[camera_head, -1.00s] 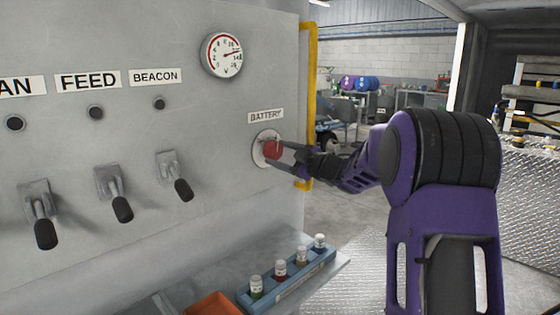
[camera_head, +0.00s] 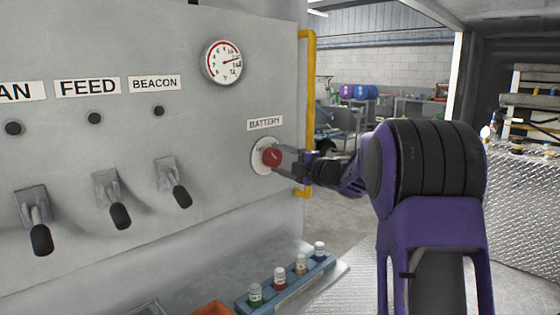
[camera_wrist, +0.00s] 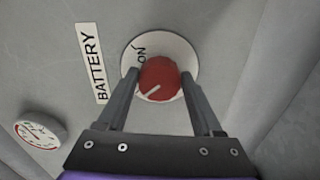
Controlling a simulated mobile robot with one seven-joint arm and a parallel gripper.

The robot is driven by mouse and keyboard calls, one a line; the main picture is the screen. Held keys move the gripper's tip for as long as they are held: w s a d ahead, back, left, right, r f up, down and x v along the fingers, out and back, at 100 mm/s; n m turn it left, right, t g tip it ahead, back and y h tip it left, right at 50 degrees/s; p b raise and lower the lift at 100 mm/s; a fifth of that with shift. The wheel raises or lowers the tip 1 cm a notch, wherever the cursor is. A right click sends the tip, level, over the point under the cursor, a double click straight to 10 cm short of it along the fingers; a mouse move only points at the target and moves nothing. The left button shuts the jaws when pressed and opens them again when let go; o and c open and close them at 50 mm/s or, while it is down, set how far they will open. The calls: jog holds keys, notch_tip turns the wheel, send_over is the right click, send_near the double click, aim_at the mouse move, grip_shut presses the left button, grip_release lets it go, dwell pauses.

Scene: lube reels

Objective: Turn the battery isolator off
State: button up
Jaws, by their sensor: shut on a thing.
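The battery isolator is a round red knob (camera_head: 271,156) on a pale round plate (camera_head: 257,158), under the BATTERY label (camera_head: 265,124) on the grey panel. My gripper (camera_head: 277,158) reaches it from the right and is shut on the knob. In the wrist view the two fingers of my gripper (camera_wrist: 160,84) flank the red knob (camera_wrist: 159,74), one on each side. A short white line on the knob's face slants to the lower left in that view. The word ON shows on the plate (camera_wrist: 183,50) at the knob's upper left. Any OFF mark is hidden or out of sight.
Several levers (camera_head: 175,184) and a gauge (camera_head: 222,63) are on the panel left of the knob. A yellow pipe (camera_head: 310,80) runs down the panel's right edge. Below is a blue rack (camera_head: 300,282) with several small bottles. Open floor lies to the right.

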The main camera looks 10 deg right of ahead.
jog(key=shift+n, duration=0.5)
jog(key=o, duration=1.4)
jog(key=shift+c, duration=0.2)
jog(key=shift+s, duration=0.1)
jog(key=v, duration=1.7)
